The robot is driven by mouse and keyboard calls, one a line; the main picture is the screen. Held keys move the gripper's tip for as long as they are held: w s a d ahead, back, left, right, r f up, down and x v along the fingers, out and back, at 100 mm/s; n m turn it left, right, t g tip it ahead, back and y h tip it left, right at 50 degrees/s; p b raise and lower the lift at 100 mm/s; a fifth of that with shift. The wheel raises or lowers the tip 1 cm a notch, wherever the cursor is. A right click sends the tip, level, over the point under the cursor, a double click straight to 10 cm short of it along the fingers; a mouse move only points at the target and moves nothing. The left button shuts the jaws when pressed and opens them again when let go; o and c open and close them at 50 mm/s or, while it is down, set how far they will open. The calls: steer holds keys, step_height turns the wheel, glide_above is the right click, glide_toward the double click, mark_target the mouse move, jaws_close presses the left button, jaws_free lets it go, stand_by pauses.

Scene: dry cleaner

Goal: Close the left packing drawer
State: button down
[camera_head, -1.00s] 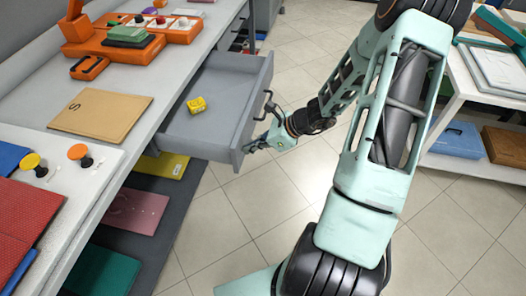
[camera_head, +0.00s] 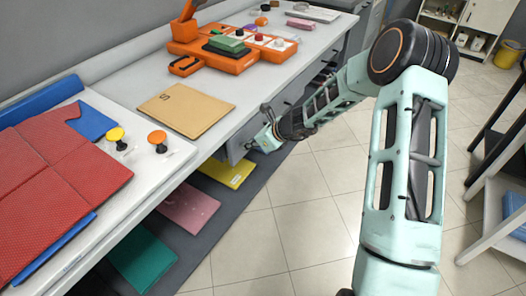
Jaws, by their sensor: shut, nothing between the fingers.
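The grey packing drawer (camera_head: 237,150) sits under the front edge of the counter, in the middle of the head view. Its inside and the yellow item in it no longer show; only a bit of its grey front shows beside my gripper. It looks pushed in or nearly so, but the counter edge and my arm hide any remaining gap. A dark handle (camera_head: 266,112) shows just above my gripper. My gripper (camera_head: 254,146) is shut and empty, at the drawer front; I cannot tell whether it touches it.
The counter (camera_head: 225,125) carries a brown folder (camera_head: 186,109) and an orange tool rack (camera_head: 232,60). Yellow (camera_head: 226,172), pink (camera_head: 188,207) and green (camera_head: 142,258) sheets lie on the lower shelf. The tiled floor (camera_head: 310,215) is open; a shelf unit (camera_head: 500,212) stands at right.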

mark_target(241, 140)
steer(key=shift+w+a, duration=0.75)
steer(key=shift+a, duration=0.3)
steer(key=shift+w+a+r, duration=0.1)
steer(key=shift+a, duration=0.05)
steer(key=shift+a+r, duration=0.1)
steer(key=shift+r, duration=0.05)
